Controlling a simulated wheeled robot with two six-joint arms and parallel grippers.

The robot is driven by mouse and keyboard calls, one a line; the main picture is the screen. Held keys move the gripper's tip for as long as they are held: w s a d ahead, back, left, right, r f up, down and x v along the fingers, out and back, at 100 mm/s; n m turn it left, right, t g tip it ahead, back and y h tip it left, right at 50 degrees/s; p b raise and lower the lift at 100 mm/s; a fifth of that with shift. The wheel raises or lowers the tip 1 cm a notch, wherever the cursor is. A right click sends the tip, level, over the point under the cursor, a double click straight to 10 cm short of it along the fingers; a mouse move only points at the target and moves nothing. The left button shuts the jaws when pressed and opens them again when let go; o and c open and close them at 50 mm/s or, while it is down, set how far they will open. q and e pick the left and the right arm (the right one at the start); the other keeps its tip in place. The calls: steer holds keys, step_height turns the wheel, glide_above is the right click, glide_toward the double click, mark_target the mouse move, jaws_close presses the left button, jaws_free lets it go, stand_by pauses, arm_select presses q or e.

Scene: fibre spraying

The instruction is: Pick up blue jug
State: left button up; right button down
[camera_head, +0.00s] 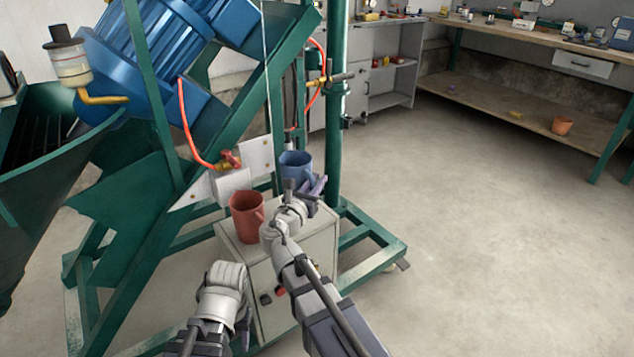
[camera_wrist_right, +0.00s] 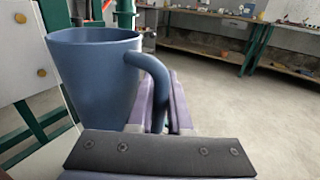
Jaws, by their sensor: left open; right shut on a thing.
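The blue jug (camera_head: 296,165) is upright above the back of a small grey cabinet (camera_head: 311,245). I cannot tell whether its base touches the cabinet top.
A red jug (camera_head: 246,218) stands on the cabinet, left of my right arm. A green machine frame (camera_head: 378,243) surrounds the cabinet, with a green post (camera_head: 335,125) just behind the blue jug. Open floor (camera_head: 480,240) lies to the right. A workbench (camera_head: 540,45) is at the back.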

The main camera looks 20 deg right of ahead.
mark_target(313, 176)
steer(key=shift+r+p, duration=1.25)
steer(key=shift+r, duration=0.4)
